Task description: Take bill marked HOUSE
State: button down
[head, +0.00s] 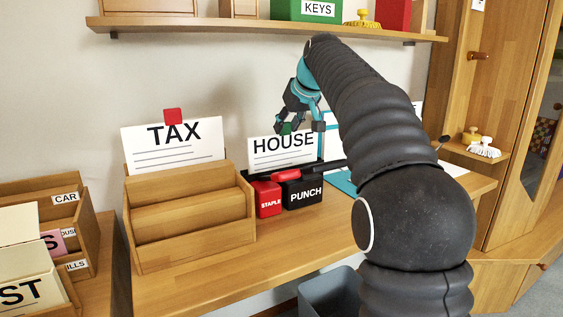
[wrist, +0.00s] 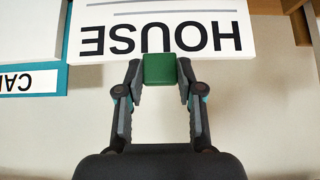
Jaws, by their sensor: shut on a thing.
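The bill marked HOUSE (head: 284,153) is a white card with black lettering. It stands upright behind the stapler and punch in the head view, its lower part hidden by them. In the wrist view the HOUSE card (wrist: 150,38) shows upside down, with a green block (wrist: 160,69) at its lettered edge. My gripper (head: 300,127) is above the card's top edge in the head view. In the wrist view my gripper (wrist: 160,72) has its two fingertips on either side of the green block, shut on it. The green block (head: 286,128) is partly hidden in the head view.
A TAX card (head: 174,145) with a red block stands in a wooden tiered holder (head: 190,225). A red stapler (head: 268,198) and black punch (head: 303,192) sit in front of the HOUSE card. A shelf (head: 270,31) runs above. A sorter (head: 62,215) stands at left.

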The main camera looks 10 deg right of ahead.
jog(key=shift+r+p, duration=1.05)
jog(key=shift+r, duration=0.1)
notch_tip(320, 180, up, 8)
dwell(1.1)
dwell(0.5)
